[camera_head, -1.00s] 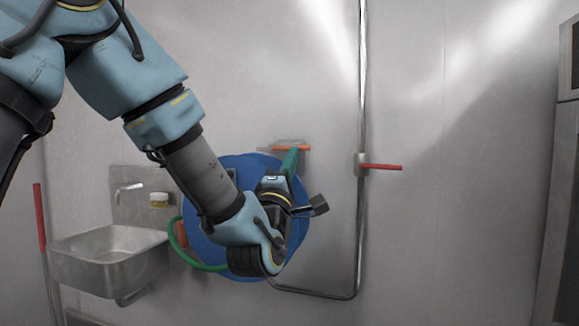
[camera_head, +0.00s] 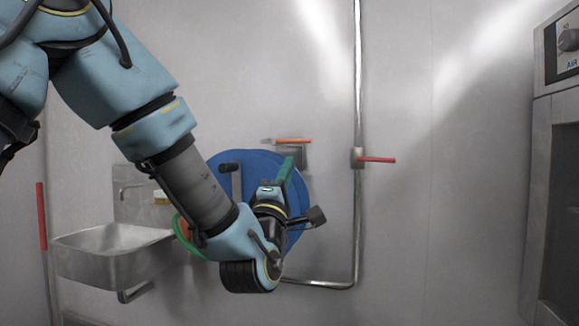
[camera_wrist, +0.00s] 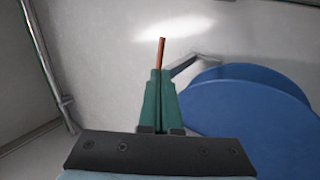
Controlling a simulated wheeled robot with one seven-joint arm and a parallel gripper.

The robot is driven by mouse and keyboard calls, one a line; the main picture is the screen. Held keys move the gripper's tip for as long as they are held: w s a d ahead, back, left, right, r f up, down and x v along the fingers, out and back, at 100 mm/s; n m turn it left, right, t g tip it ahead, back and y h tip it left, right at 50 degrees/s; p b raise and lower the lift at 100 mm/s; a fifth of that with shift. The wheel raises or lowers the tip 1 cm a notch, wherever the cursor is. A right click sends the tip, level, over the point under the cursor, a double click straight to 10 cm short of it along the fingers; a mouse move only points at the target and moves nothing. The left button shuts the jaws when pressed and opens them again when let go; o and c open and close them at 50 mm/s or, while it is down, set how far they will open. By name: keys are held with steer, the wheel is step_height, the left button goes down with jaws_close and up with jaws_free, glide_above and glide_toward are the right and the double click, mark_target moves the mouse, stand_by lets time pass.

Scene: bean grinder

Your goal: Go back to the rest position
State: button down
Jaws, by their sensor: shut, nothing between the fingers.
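My gripper (camera_head: 288,166) is in front of the blue hose reel in the head view, its green fingers pointing up. In the wrist view the two green fingers (camera_wrist: 160,78) lie together, shut and empty. An orange-handled wall valve (camera_head: 293,141) is just above and behind the fingertips in the head view. In the wrist view its orange handle (camera_wrist: 162,52) lines up with the fingertips; whether they touch I cannot tell. My forearm covers part of the reel.
The blue reel (camera_head: 262,165) with a green hose is on the wall behind my arm. A steel sink (camera_head: 110,252) is at the left. A vertical pipe (camera_head: 357,90) with a red-handled valve (camera_head: 376,159) stands right of centre. A grey cabinet (camera_head: 556,180) is at the right edge.

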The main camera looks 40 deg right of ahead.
steer(key=b+v, duration=0.2)
steer(key=v, duration=0.5)
steer(key=w+a+f+m+g+y, duration=0.1)
steer(key=w+a+f+m+y, duration=0.2)
steer(key=w+f, duration=0.35)
steer(key=w+a+f+m+g+y, duration=0.1)
steer(key=w+a+f+m+y, duration=0.15)
steer(key=w+f+y, duration=0.45)
steer(key=w+a+f+g+y, duration=0.1)
steer(key=w+a+f+y, duration=0.2)
steer(key=a, duration=0.4)
steer(key=w+a+f+g+y, duration=0.1)
steer(key=w+a+f, duration=0.2)
steer(key=a+f, duration=0.3)
steer(key=s+a+f+m+g+y, duration=0.1)
steer(key=s+a+f+g+y, duration=0.15)
steer(key=a, duration=0.55)
steer(key=s+a+f+m+g+y, duration=0.1)
steer(key=s+a+f+g+y, duration=0.15)
steer(key=a, duration=0.55)
steer(key=s+a+f+m+g+y, duration=0.1)
steer(key=s+a+f+g, duration=0.2)
steer(key=a, duration=0.4)
step_height(320, 180, up, 14)
steer(key=s+a+p, duration=0.1)
steer(key=s+p, duration=0.1)
steer(key=p, duration=1.1)
steer(key=shift+a+f, duration=0.15)
steer(key=shift+f, duration=0.05)
